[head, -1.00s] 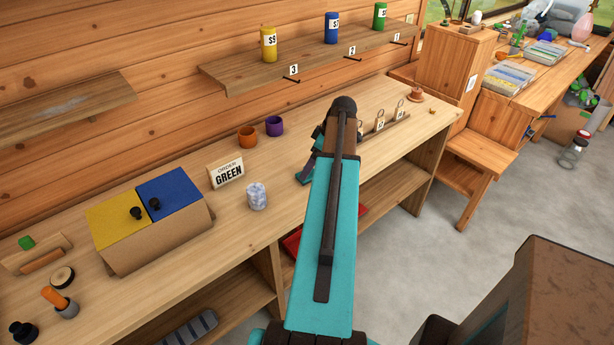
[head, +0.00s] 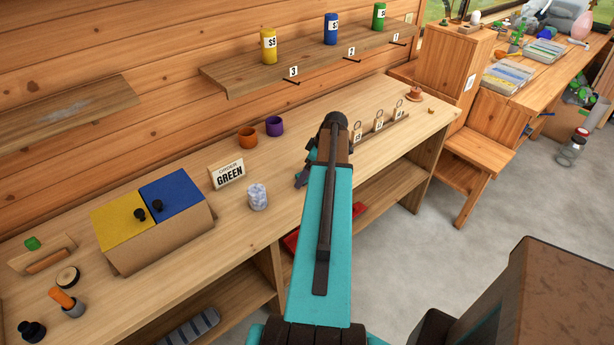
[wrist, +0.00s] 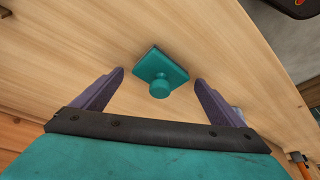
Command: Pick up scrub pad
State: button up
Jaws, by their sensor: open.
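The scrub pad appears to be a teal square block with a round teal knob (wrist: 160,75). It lies on the wooden worktop in the wrist view, knob towards me. My gripper (wrist: 159,77) is open, its two dark purple fingers spread on either side of the pad with gaps, not touching it. In the head view, my arm hides most of the gripper and the pad; a small teal patch shows left of the arm. I cannot tell the exact height of the fingers above the worktop.
A rack with numbered tags (head: 378,128) stands right of the arm.

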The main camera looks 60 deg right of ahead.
dwell(0.3)
jog(key=c, duration=1.1)
jog(key=shift+r, duration=0.2)
jog(key=shift+r+b, duration=1.1)
jog(key=shift+r, duration=0.35)
jog(key=s+d+b, duration=0.1)
jog(key=s+d, duration=0.1)
jog(key=s, duration=0.2)
jog(key=s+d+r+b, duration=0.1)
jog(key=s+d+b, duration=0.1)
jog(key=s, duration=0.3)
jog(key=s+d+b, duration=0.2)
jog(key=s+d, duration=0.1)
jog(key=s, duration=0.2)
jog(key=shift+s+d+r, duration=0.1)
jog(key=shift+s+r, duration=0.05)
jog(key=shift+r, duration=0.2)
